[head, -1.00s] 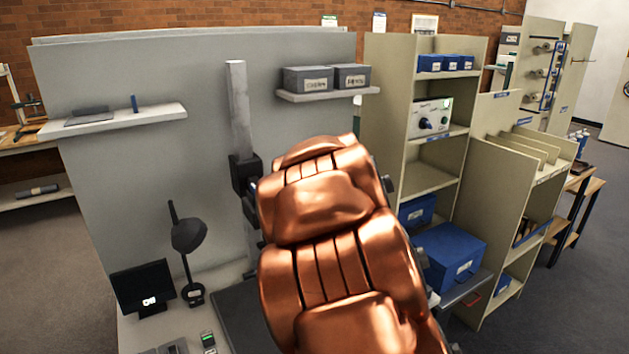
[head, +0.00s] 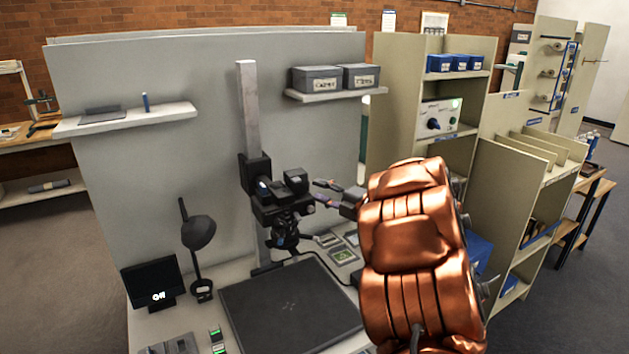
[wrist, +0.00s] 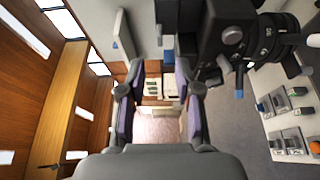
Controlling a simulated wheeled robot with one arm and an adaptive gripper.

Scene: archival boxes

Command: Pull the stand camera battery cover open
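The black stand camera (head: 276,198) is mounted on a grey upright column above a dark baseboard, lens pointing down. It also shows at the upper right of the wrist view (wrist: 230,35). I cannot tell the battery cover apart from the camera's other parts. My gripper (head: 318,191) is just right of the camera in the head view, pointing towards it. In the wrist view my gripper (wrist: 159,82) has its two fingers spread, with nothing between them. The camera lies to the right of the fingers there. I cannot tell whether the right finger touches it.
The baseboard (head: 290,308) is clear. A desk lamp (head: 198,232) and small monitor (head: 149,284) stand left of it. A control panel (head: 342,252) lies behind it. Two grey boxes (head: 316,79) sit on a wall shelf above. A beige shelf unit (head: 395,85) stands right.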

